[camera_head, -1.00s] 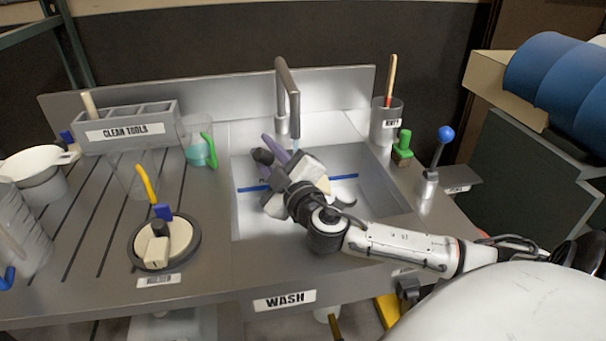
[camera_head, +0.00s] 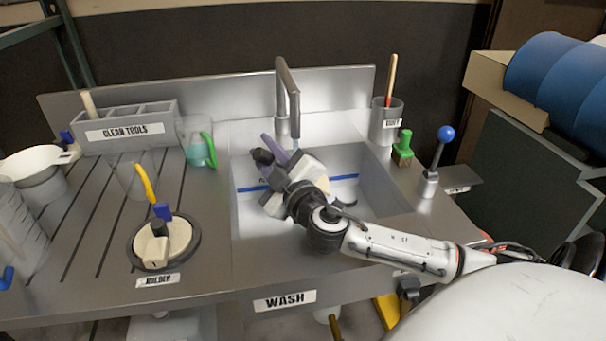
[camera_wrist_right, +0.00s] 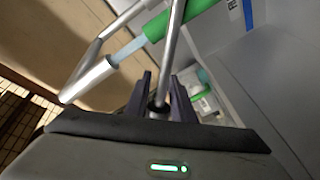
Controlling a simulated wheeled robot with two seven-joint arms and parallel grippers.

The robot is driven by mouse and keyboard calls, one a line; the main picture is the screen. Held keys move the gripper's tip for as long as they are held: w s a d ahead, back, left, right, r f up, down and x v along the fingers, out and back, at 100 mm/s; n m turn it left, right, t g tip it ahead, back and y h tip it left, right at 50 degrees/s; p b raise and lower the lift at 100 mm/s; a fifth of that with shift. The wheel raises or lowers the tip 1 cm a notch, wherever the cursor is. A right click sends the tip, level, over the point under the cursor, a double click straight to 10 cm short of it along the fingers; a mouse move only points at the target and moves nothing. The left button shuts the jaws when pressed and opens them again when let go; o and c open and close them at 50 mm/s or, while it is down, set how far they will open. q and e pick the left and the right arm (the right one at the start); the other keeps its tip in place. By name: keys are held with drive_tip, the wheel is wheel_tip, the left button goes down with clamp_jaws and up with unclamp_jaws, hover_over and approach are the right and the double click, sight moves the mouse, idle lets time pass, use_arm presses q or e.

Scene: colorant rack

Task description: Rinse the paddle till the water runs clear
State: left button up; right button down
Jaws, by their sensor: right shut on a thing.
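My right gripper (camera_head: 272,150) is over the sink (camera_head: 390,190), below the metal faucet (camera_head: 293,105). In the right wrist view its dark purple fingers (camera_wrist_right: 160,100) are shut on a thin metal rod, which I take as the paddle's shaft (camera_wrist_right: 170,60). A green bar (camera_wrist_right: 185,15) at the rod's far part looks like the paddle's head. The faucet spout (camera_wrist_right: 85,80) sends a pale blue water stream (camera_wrist_right: 128,50) onto the green bar's end. In the head view the paddle is mostly hidden by the gripper. My left gripper is not in view.
A blue-ball lever (camera_head: 446,133) and a green-handled brush (camera_head: 403,148) stand right of the sink. A grey cup (camera_head: 386,125) holds a red-handled tool. The clean tools rack (camera_head: 125,130) and a round holder (camera_head: 185,262) are on the left drainboard.

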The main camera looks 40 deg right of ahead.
drive_tip(key=shift+s, duration=0.15)
drive_tip(key=shift+s+d, duration=0.3)
drive_tip(key=shift+s, duration=0.05)
drive_tip(key=shift+a, duration=0.1)
drive_tip(key=s+a, duration=0.4)
drive_tip(key=a, duration=0.2)
drive_tip(key=shift+a, duration=0.4)
idle(0.4)
idle(1.2)
